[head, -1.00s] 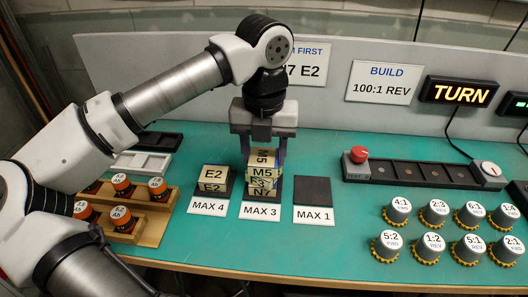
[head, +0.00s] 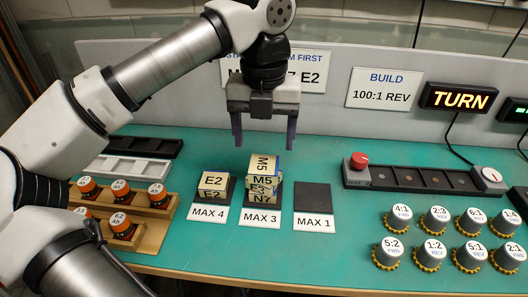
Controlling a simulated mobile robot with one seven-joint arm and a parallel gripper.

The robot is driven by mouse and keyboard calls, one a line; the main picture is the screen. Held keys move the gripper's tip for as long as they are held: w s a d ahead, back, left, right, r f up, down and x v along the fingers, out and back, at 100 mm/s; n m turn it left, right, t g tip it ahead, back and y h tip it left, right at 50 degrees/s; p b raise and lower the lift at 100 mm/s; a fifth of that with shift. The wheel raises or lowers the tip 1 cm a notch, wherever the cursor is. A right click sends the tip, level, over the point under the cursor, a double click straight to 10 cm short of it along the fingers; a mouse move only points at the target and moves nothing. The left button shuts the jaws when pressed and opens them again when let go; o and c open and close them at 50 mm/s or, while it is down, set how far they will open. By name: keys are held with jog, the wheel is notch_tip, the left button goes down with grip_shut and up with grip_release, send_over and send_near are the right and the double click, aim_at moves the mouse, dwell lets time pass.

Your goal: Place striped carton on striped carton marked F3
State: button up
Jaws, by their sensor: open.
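The stack on the MAX 3 pad has a pale yellow carton marked M5 (head: 265,166) on top. Directly under it is the carton whose small label reads like F3 or E3 (head: 259,189), mostly covered. A carton marked N7 (head: 263,199) is at the bottom. The M5 carton rests on the stack, and its stripes are hard to make out. My gripper (head: 264,146) is open and empty above the stack, one finger to each side, clear of the M5 carton.
A carton marked E2 (head: 213,180) sits on the MAX 4 pad, left of the stack. The MAX 1 pad (head: 313,197) is empty. Several knobs (head: 436,243) stand at right, below a dark rail (head: 422,178). A wooden rack (head: 150,229) with orange-banded pieces is at left.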

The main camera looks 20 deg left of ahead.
aim_at(264, 164)
notch_tip(264, 164, up, 6)
jog(key=shift+r, duration=0.2)
